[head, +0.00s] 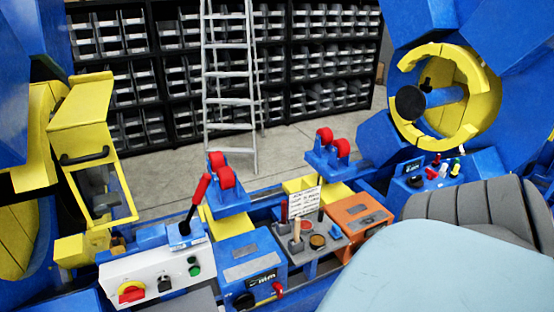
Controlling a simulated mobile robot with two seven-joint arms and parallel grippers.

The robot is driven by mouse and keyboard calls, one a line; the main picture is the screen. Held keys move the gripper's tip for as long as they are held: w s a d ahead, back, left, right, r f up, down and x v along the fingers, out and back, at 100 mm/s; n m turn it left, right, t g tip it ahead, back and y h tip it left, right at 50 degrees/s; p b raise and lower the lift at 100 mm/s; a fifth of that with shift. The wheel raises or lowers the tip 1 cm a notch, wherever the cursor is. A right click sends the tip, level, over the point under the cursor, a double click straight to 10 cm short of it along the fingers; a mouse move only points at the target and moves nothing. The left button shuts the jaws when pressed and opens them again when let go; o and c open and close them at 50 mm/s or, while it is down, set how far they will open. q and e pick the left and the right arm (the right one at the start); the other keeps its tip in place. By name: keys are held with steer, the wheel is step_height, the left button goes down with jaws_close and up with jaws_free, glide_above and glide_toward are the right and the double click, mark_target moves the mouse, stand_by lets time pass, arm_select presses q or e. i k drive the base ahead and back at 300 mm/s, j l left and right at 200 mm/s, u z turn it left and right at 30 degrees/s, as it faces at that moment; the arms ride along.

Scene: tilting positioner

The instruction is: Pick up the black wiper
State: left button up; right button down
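I cannot make out a black wiper for certain in the head view. A black curved handle (84,157) sits on the front of the yellow housing (88,108) at the left, above a yellow-framed clear panel (106,192). Whether this is the wiper I cannot tell. Neither of my grippers shows in this view.
A white control box (150,265) with a red-handled lever (200,190) and a blue box (245,262) stand in front. Red rollers (222,172) are behind them. A grey seat (470,205) and pale blue surface (430,265) fill the lower right. A ladder (228,85) leans at shelves.

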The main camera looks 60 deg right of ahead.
mark_target(428, 78)
steer(key=z, duration=2.8)
steer(key=i+l+z, duration=0.6)
steer(key=i, duration=0.15)
steer(key=i+l+z, duration=0.1)
steer(key=i+z, duration=0.3)
steer(key=i, duration=1)
steer(key=i+u, duration=0.4)
steer(key=i+l+u, duration=0.15)
steer(key=u, duration=0.3)
steer(key=i+l+u, duration=0.25)
steer(key=i+u, duration=0.15)
steer(key=i+l+u, duration=0.1)
steer(key=u, duration=0.35)
steer(key=i+l+u, duration=0.2)
steer(key=u, duration=0.25)
steer(key=i+l+u, duration=0.2)
steer(key=u, duration=0.3)
steer(key=l, duration=0.05)
